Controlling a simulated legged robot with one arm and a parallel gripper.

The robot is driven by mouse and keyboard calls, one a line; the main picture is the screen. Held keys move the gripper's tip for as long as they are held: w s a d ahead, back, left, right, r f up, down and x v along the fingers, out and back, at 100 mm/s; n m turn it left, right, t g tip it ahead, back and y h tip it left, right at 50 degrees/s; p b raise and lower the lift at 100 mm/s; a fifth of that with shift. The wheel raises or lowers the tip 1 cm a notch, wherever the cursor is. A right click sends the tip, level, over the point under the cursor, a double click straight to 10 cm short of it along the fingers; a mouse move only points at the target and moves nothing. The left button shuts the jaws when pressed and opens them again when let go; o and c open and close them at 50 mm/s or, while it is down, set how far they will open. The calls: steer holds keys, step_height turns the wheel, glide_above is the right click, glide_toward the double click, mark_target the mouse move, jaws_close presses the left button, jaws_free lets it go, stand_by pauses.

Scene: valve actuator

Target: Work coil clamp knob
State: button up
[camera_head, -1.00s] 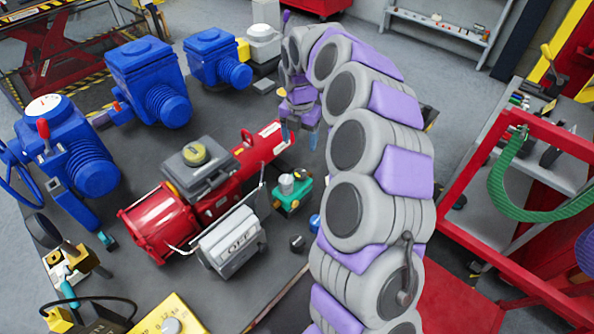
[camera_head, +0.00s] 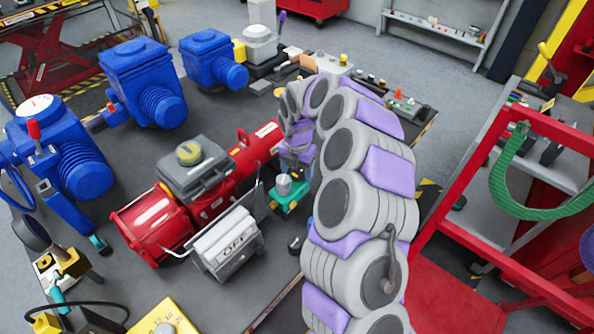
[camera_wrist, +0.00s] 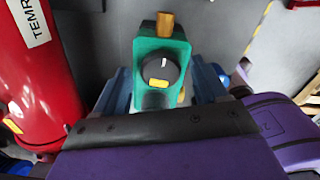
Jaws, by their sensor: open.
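A small green solenoid valve (camera_head: 289,199) with a grey-white top stands on the dark table beside the red actuator. In the wrist view its green body (camera_wrist: 148,42) carries a round black knob (camera_wrist: 161,69) with a white mark near its top edge. A yellow label sits on the knob's lower part. My gripper (camera_wrist: 163,88) is open, with one blue finger on each side of the green body and nothing visibly gripped. Contact cannot be told. In the head view my gripper (camera_head: 294,160) is just above and behind the valve, partly hidden by my arm.
The red actuator (camera_head: 155,221) lies close on the left, its cylinder (camera_wrist: 38,72) beside my gripper in the wrist view. A grey box (camera_head: 226,243) stands before it. Blue actuators (camera_head: 143,82) stand farther left. A red cart frame (camera_head: 478,185) is at right.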

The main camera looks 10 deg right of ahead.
steer(key=c, duration=1.1)
steer(key=shift+o, duration=0.2)
steer(key=shift+m, duration=0.3)
steer(key=m+p, duration=0.2)
steer(key=shift+m, duration=0.4)
steer(key=m+p, duration=0.2)
steer(key=m, duration=0.1)
steer(key=shift+r+m, duration=0.1)
steer(key=shift+m, duration=0.2)
steer(key=m+p, duration=0.1)
steer(key=m, duration=0.3)
steer(key=shift+p, duration=0.4)
steer(key=shift+w+m+p, duration=0.15)
steer(key=shift+m+p, duration=0.2)
steer(key=shift+m, duration=1.15)
